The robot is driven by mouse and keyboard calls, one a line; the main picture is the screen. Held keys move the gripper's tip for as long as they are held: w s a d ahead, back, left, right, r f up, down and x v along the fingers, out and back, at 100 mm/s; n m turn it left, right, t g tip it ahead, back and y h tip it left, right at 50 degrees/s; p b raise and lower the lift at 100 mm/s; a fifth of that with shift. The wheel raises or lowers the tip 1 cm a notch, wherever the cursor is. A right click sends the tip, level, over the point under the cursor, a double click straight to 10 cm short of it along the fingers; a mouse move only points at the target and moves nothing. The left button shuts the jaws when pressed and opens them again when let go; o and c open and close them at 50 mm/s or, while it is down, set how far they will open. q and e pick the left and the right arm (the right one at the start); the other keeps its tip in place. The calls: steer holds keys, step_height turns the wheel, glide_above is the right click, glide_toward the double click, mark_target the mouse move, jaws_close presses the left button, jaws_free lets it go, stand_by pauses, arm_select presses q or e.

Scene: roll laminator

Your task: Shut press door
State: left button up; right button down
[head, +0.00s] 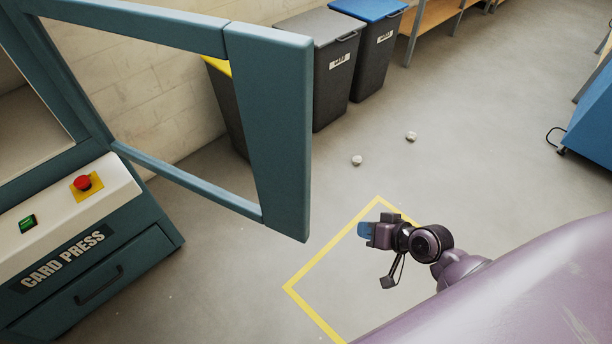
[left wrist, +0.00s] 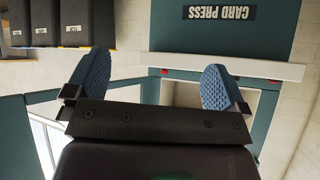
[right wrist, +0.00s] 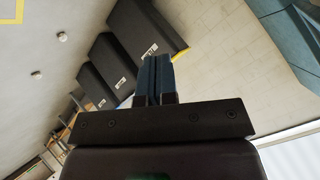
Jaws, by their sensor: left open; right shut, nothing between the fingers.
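The press door (head: 277,130) is a teal frame with a see-through middle, swung wide open from the card press (head: 90,245) at the left of the head view. My right gripper (head: 368,232) is shut and empty, to the right of the door's free edge and apart from it in the picture. Its closed blue fingers (right wrist: 154,78) show in the right wrist view, with a teal piece at that view's top right. My left gripper (left wrist: 155,82) is open and empty in its wrist view, with the card press behind it. The head view does not show my left gripper.
Several dark bins (head: 337,75) stand along the wall behind the door. Two small crumpled white bits (head: 356,160) lie on the floor. A yellow line (head: 325,250) marks the open floor near my right gripper. A blue unit (head: 590,125) stands at the right.

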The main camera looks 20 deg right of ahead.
steer(key=w+d+r+m+g+y+b, duration=0.15)
steer(key=w+r+m+y+b, duration=0.3)
steer(key=r+y, duration=1)
steer(key=w+a+r+y+p, duration=0.1)
steer(key=w+a+r, duration=0.1)
steer(key=a, duration=1)
steer(key=shift+w+r+p, duration=0.2)
steer(key=shift+r+p, duration=0.1)
steer(key=shift+r, duration=0.25)
steer(key=shift+a+m, duration=0.15)
steer(key=shift+m, duration=0.1)
